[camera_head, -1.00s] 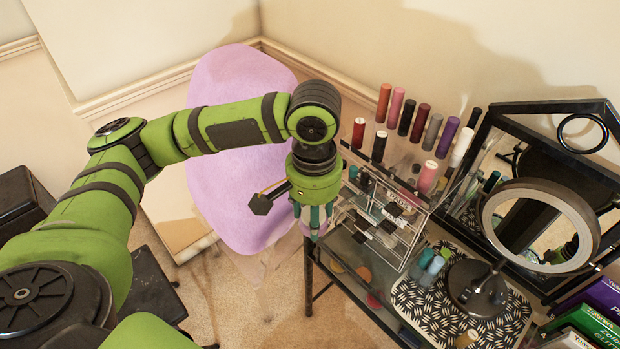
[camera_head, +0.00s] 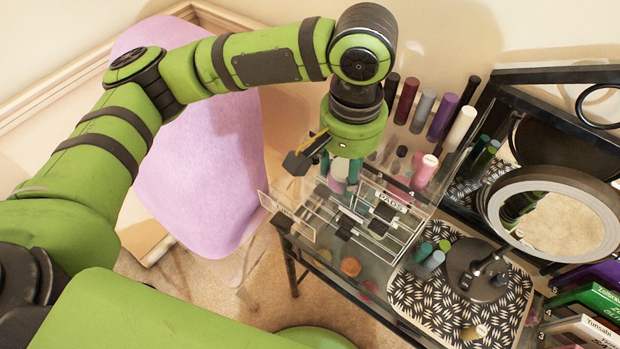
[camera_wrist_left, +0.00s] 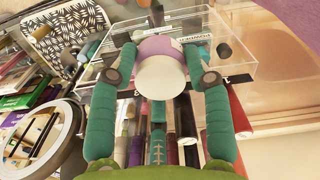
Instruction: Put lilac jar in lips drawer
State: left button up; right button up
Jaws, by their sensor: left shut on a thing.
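My left gripper (camera_head: 341,178) points down above the clear drawer organizer (camera_head: 385,215). It is shut on the lilac jar (camera_wrist_left: 160,72), which shows between the teal fingers in the left wrist view with its white round end toward the camera. In the head view the jar (camera_head: 338,184) is partly hidden by the fingers. A clear drawer (camera_head: 287,217) with a black handle is pulled out at the organizer's left; its label is too small to read. The jar appears above or over this drawer; its height is hard to tell. My right gripper is out of view.
Upright tubes (camera_head: 441,117) stand behind the organizer. A ring mirror (camera_head: 554,220) on a patterned mat (camera_head: 432,310) stands to the right, beside small bottles (camera_head: 430,262). A lilac chair (camera_head: 215,165) stands left of the glass table.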

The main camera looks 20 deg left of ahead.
aim_at(310, 196)
pick_arm(q)
jog(key=a+f, duration=0.1)
jog(key=a, duration=0.1)
jog(key=a+f, duration=0.1)
jog(key=a, duration=0.1)
jog(key=shift+s+f, duration=0.1)
jog(key=shift+a+f+p, duration=0.4)
jog(key=shift+a+f, duration=0.15)
jog(key=shift+a, duration=0.2)
jog(key=shift+a+f, duration=0.1)
jog(key=shift+f, duration=0.15)
notch_tip(310, 196, down, 3)
jog(key=shift+f+p, duration=0.15)
jog(key=shift+p, duration=0.2)
jog(key=shift+f, duration=0.2)
jog(key=o, duration=1.1)
jog(key=shift+f, duration=0.15)
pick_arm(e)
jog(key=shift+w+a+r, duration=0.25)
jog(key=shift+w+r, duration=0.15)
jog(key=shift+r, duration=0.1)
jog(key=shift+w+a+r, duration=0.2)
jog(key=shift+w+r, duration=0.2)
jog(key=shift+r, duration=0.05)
pick_arm(q)
jog(key=shift+o, duration=0.2)
